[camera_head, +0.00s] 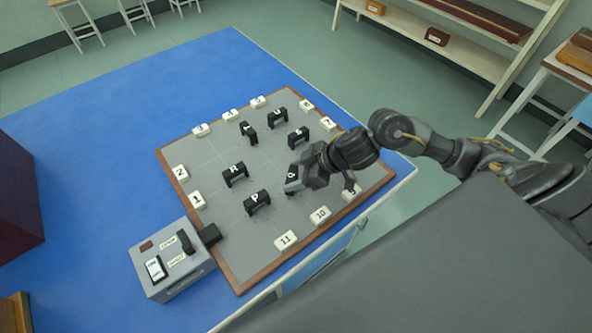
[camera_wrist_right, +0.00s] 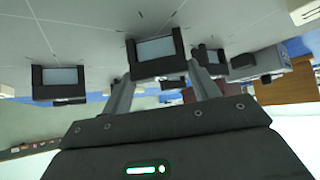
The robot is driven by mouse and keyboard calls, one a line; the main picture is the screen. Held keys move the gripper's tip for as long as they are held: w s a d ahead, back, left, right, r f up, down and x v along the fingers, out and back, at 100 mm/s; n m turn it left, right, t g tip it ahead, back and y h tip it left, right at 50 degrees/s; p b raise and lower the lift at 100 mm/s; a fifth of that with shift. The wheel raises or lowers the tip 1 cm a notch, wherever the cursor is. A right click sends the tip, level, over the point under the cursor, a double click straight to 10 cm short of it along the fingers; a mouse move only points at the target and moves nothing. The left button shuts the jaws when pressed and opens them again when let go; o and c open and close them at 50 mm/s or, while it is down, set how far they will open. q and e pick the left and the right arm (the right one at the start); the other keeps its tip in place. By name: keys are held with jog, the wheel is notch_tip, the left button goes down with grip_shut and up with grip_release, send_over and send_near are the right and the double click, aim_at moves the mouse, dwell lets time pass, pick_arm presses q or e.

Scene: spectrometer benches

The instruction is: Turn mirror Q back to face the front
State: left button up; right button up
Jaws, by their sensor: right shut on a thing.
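Mirror Q (camera_head: 291,176) is a small black-framed block on the grey board, mostly hidden by my right gripper (camera_head: 293,184) in the head view. In the right wrist view, my right gripper (camera_wrist_right: 163,85) has a finger at each side of a black frame with a pale mirror face (camera_wrist_right: 157,52), and it is shut on this mirror. The pale face shows toward the wrist camera. My left gripper is in neither view.
Mirrors P (camera_head: 257,201) and R (camera_head: 235,175) stand left of my right gripper, with several more behind. White number tiles line the wood-rimmed board (camera_head: 240,284). A grey switch box (camera_head: 172,262) stands at the board's front left on the blue table (camera_head: 110,160).

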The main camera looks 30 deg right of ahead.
jog(key=m+p, duration=0.1)
jog(key=m+t+h+p, duration=0.1)
jog(key=p, duration=0.1)
jog(key=shift+s+a+r, duration=0.1)
jog(key=shift+s+r, duration=0.05)
jog(key=shift+r, duration=0.15)
jog(key=shift+a+f+m+t+h+p, duration=0.1)
jog(key=shift+m+t+h+p, duration=0.3)
jog(key=shift+m+h+p, duration=0.4)
jog(key=shift+m, duration=0.6)
jog(key=shift+f+m+t+h, duration=0.15)
jog(key=shift+m+t+h, duration=0.15)
jog(key=shift+h, duration=0.1)
jog(key=shift+a+f+m+h+b, duration=0.1)
jog(key=shift+m+h+b, duration=0.4)
jog(key=shift+m+b, duration=0.15)
jog(key=shift+m+t+h+b, duration=0.3)
jog(key=shift+m+b, duration=0.15)
jog(key=shift+b, duration=0.15)
jog(key=shift+m+h+b, duration=0.4)
jog(key=shift+b, duration=0.05)
jog(key=shift+r, duration=0.2)
